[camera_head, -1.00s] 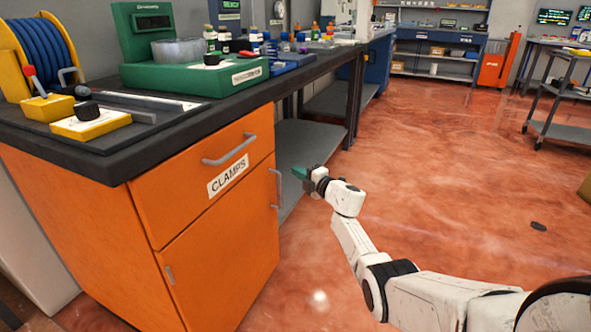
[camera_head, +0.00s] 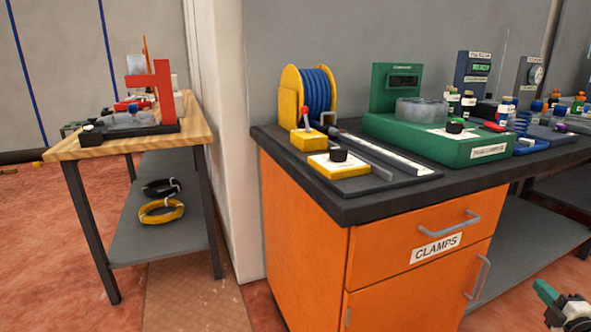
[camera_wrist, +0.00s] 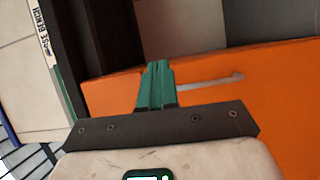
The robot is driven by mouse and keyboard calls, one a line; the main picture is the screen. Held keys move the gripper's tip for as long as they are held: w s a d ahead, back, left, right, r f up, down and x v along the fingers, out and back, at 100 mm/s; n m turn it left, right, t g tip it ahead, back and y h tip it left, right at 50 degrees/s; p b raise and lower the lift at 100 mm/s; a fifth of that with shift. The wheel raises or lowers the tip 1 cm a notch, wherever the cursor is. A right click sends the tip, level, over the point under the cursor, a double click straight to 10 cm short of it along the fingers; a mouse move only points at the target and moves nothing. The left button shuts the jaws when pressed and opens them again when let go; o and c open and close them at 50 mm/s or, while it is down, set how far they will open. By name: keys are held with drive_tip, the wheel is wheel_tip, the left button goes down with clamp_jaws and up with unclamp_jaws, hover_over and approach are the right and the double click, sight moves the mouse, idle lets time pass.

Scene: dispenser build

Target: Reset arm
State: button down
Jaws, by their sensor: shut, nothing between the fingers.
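My gripper (camera_head: 545,292) shows at the lower right edge of the head view, with green fingers, in front of the orange cabinet's right side. In the wrist view my gripper (camera_wrist: 156,72) has its green fingers together, with nothing between them. Behind it in that view are the orange cabinet front (camera_wrist: 262,100) and a grey handle (camera_wrist: 208,83). Most of my arm is outside the head view.
The orange cabinet (camera_head: 305,215) has a drawer labelled CLAMPS (camera_head: 436,247) and a dark top with a blue hose reel (camera_head: 312,95) and a green device (camera_head: 440,140). A wooden table (camera_head: 195,132) stands left, past a pale pillar (camera_head: 222,100). Reddish floor is open at far left.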

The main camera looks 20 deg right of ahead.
drive_tip(key=w+a+f+m+g+h, duration=0.3)
drive_tip(key=w+a+m+g+h, duration=0.1)
drive_tip(key=a+m, duration=0.45)
drive_tip(key=s+a+f+m+g+y, duration=0.2)
drive_tip(key=s+a+f+m+g, duration=0.15)
drive_tip(key=a, duration=0.55)
drive_tip(key=s+a+f+m+g+y, duration=0.1)
drive_tip(key=s+a+f+m+g, duration=0.1)
drive_tip(key=a+f, duration=0.5)
drive_tip(key=s+a+g+y, duration=0.3)
drive_tip(key=s+a+y, duration=0.1)
drive_tip(key=s+a, duration=0.75)
drive_tip(key=s+a+g+y, duration=0.35)
drive_tip(key=s+a, duration=0.55)
drive_tip(key=a, duration=0.5)
wheel_tip(320, 180, up, 31)
drive_tip(key=w+p, duration=0.1)
drive_tip(key=p, duration=3)
drive_tip(key=shift+n, duration=0.3)
drive_tip(key=shift+y, duration=0.25)
